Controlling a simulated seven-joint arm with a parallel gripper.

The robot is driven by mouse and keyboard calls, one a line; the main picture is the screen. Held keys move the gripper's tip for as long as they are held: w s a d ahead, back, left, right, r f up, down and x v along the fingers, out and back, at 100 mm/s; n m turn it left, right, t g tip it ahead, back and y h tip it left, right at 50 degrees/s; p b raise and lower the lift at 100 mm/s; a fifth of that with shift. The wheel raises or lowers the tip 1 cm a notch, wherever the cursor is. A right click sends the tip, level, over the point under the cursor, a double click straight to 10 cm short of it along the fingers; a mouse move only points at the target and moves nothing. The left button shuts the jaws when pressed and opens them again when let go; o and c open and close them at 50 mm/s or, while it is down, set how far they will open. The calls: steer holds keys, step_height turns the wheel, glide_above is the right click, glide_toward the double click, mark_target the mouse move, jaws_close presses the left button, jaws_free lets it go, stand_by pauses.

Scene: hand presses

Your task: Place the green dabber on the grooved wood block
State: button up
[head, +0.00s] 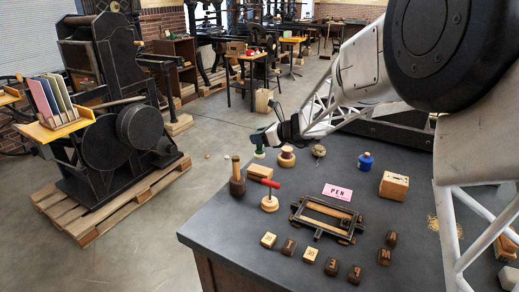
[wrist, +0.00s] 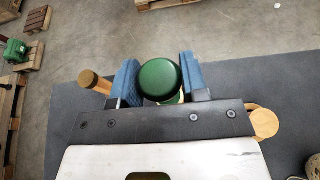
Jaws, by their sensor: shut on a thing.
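The green dabber (wrist: 158,78) has a round dark green top and sits between the blue finger pads of my gripper (wrist: 158,82) in the wrist view. In the head view my gripper (head: 262,139) is over the far left of the dark table, with the dabber (head: 259,152) below it. I cannot tell whether the dabber's base touches the table. A pale wood block (head: 394,187) with dark marks on its face stands at the right rear. I cannot clearly see grooves on either one.
A blue bottle (head: 366,162), pink card (head: 337,193), dark frame (head: 326,219) and several letter blocks (head: 331,266) occupy the table (head: 228,226). Its front left is clear.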

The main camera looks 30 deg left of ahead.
mark_target(260, 149)
steer(key=shift+f, duration=2.5)
steer(key=shift+f, duration=0.15)
steer(key=o, duration=1.2)
steer(key=shift+d+r, duration=0.15)
steer(key=shift+r, duration=0.05)
steer(key=v, duration=1.1)
steer(key=shift+d+r, duration=0.2)
steer(key=shift+d, duration=0.1)
